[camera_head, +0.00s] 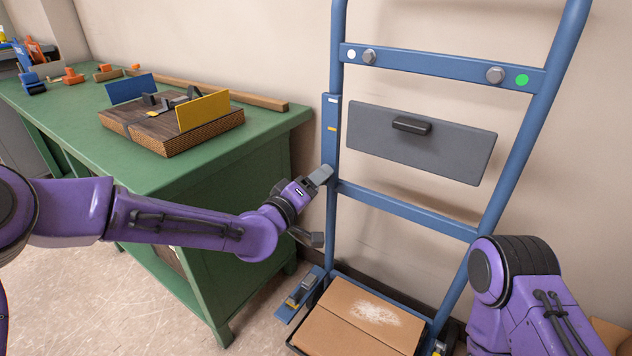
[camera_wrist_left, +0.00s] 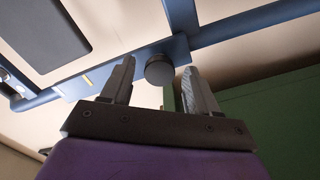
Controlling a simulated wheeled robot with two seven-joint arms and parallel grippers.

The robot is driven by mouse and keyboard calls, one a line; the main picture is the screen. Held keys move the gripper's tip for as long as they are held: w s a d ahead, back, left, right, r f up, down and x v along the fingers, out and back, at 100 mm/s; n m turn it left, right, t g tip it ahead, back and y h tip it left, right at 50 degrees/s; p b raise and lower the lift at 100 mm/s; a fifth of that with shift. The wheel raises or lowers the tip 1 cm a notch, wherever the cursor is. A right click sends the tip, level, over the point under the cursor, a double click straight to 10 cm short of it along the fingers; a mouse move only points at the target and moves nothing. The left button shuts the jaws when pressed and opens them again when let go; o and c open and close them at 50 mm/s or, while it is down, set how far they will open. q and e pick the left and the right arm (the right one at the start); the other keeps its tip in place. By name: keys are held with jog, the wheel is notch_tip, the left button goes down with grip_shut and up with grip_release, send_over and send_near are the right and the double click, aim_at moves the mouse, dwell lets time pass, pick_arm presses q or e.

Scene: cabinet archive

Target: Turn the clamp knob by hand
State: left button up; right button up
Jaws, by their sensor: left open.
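The clamp knob (camera_wrist_left: 160,70) is a dark round knob on the blue frame in the left wrist view. My left gripper (camera_wrist_left: 157,88) is open, with one finger on each side of the knob. Gaps show between the knob and both fingers, so it is not gripped. In the head view my left gripper (camera_head: 315,207) is at the left upright of the blue hand-truck frame (camera_head: 440,65); I cannot make out the knob there. My right arm (camera_head: 515,290) shows at lower right, but its gripper is out of view.
A grey panel (camera_head: 455,158) with a dark handle hangs on the frame. A cardboard box (camera_head: 340,325) sits at its foot. A green workbench (camera_head: 265,130) stands left, close to my left arm, with a wooden block (camera_head: 165,135) and tools on it. A beige wall is behind.

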pick_arm(q)
jog(key=shift+v, duration=2.9)
